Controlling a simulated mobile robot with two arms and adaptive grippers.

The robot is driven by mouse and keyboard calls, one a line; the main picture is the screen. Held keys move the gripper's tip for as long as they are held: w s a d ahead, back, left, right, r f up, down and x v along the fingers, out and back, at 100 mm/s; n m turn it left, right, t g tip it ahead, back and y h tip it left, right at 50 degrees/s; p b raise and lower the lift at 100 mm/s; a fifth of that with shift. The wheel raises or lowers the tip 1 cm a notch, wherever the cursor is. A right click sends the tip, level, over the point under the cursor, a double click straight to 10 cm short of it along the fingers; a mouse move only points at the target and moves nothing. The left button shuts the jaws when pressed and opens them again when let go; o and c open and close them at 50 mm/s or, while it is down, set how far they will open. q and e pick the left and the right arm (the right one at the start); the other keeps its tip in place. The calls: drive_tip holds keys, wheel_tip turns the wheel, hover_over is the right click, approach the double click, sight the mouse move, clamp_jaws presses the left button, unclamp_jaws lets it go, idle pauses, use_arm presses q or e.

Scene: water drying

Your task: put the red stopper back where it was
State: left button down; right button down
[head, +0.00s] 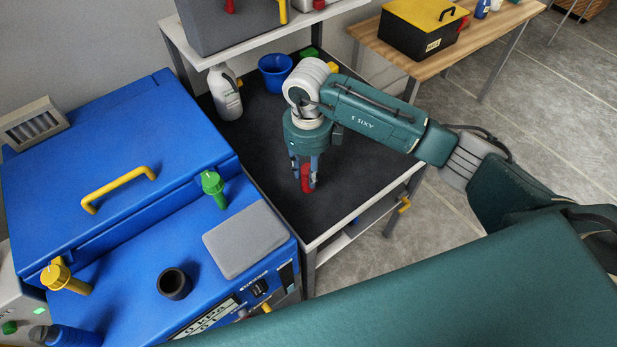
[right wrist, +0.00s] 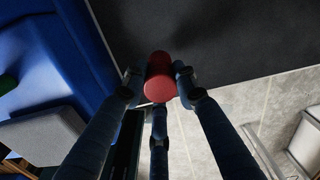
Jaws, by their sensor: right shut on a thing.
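The red stopper (head: 307,178) is held between the fingers of my right gripper (head: 304,172), above the front part of the dark bench top. In the right wrist view, the fingers (right wrist: 158,82) close around the red stopper (right wrist: 160,68), whose rounded red end faces the camera. A black, open, cup-like port (head: 174,284) stands on the top of the blue machine (head: 130,270), to the left of the gripper and apart from it. My left gripper is not in view.
The blue machine carries a green valve (head: 212,185), a yellow valve (head: 62,276), a grey pad (head: 249,240) and a lid with a yellow handle (head: 118,190). A white bottle (head: 225,92) and a blue bucket (head: 275,72) stand at the back of the bench (head: 262,150).

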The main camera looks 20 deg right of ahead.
wheel_tip(320, 180, down, 4)
drive_tip(key=shift+s+r+p, duration=0.1)
drive_tip(key=shift+r+p, duration=0.1)
drive_tip(key=shift+p, duration=0.15)
drive_tip(key=shift+f, duration=0.45)
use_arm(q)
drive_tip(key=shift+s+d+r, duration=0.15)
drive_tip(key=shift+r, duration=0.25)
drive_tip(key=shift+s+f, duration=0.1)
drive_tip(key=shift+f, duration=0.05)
use_arm(e)
drive_tip(key=shift+f, duration=0.1)
drive_tip(key=c, duration=1.4)
unclamp_jaws()
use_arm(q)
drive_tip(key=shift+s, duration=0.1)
use_arm(e)
drive_tip(key=shift+o, duration=0.2)
